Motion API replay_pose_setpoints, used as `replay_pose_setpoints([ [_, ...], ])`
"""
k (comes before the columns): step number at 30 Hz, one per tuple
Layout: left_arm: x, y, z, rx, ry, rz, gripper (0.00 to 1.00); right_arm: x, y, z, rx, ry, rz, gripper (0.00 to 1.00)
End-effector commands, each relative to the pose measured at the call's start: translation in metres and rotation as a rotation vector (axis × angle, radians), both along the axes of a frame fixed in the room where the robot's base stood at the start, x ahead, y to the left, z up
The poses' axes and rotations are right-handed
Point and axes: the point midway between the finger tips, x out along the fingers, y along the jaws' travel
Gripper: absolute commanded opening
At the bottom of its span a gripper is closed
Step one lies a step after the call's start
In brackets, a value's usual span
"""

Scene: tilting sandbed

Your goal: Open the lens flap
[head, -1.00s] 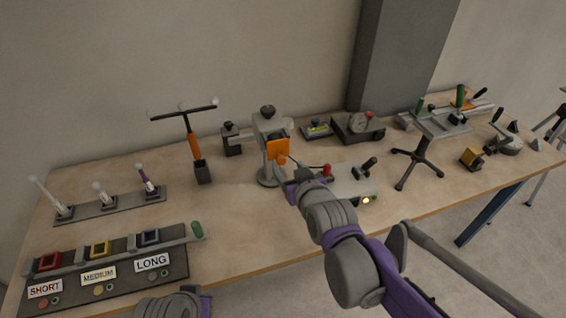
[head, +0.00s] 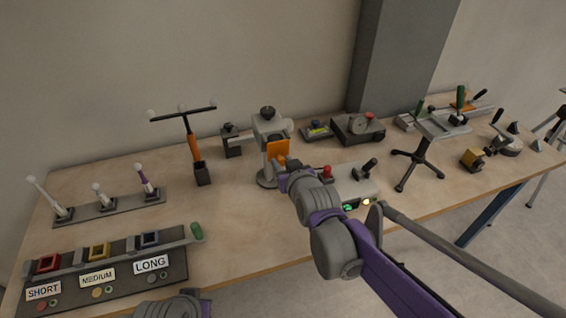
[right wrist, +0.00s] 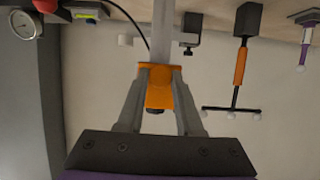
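The orange lens flap (head: 278,148) is on the front of the grey lamp-like stand (head: 267,122) at mid table. Its lower part is hidden behind my right gripper (head: 281,165) in the head view. In the right wrist view, the orange flap (right wrist: 157,72) shows between and just beyond the tips of the right gripper (right wrist: 160,80). The two fingers stand apart, one on each side of the orange part; I cannot tell whether they touch it. Of my left arm, only a wrist link shows at the bottom edge of the head view; its gripper is out of view.
A grey control box (head: 356,184) with a red knob, a black lever and lit lamps stands right of the stand, close to my right arm. A T-shaped orange-handled tool (head: 194,145) stands to the left. The table front between them is clear.

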Motion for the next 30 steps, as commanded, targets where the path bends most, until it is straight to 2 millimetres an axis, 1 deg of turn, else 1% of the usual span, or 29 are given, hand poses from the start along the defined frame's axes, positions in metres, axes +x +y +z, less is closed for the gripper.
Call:
replay_pose_setpoints([
  [1, 0.0, 0.0, 0.0, 0.0, 0.0, 0.0, 0.0, -0.0001, 0.0, 0.0, 0.0, 0.0, 0.0, 0.13],
  [3, 0.0, 0.0, 0.0, 0.0, 0.0, 0.0, 0.0, -0.0001, 0.0, 0.0, 0.0, 0.0, 0.0, 0.0],
  [30, 0.0, 0.0, 0.0, 0.0, 0.0, 0.0, 0.0, 0.0, 0.0, 0.0002, 0.0, 0.0, 0.0, 0.0],
])
